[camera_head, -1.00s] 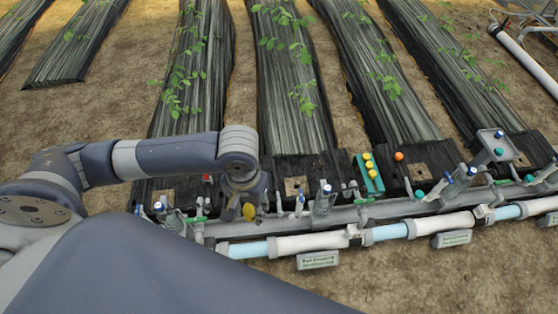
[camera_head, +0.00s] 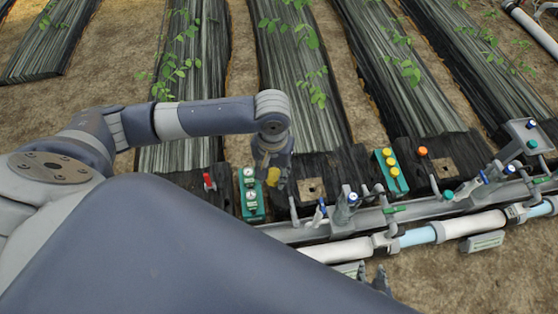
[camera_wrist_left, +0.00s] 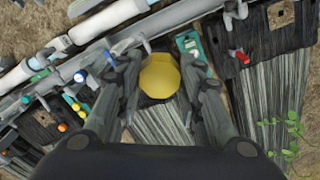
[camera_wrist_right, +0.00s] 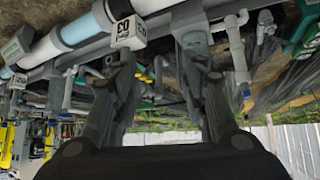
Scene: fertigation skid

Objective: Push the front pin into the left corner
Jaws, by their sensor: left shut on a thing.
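My left gripper (camera_head: 275,170) is above the planting strip, just right of a green gauge panel (camera_head: 251,196). It is shut on a yellow, faceted piece (camera_head: 272,177), which also shows between its fingers in the left wrist view (camera_wrist_left: 160,75). My right gripper (camera_head: 376,280) is low in the head view, in front of the white pipe. Its fingers stand apart with nothing between them in the right wrist view (camera_wrist_right: 157,75). I cannot tell which part is the front pin or where the left corner is.
A grey rail with blue-capped fittings (camera_head: 346,205) runs behind the white and clear pipe (camera_head: 470,223). A green block with yellow buttons (camera_head: 391,171), an orange knob (camera_head: 422,151) and a red lever (camera_head: 209,181) stand on the black strip. Bare soil lies in front.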

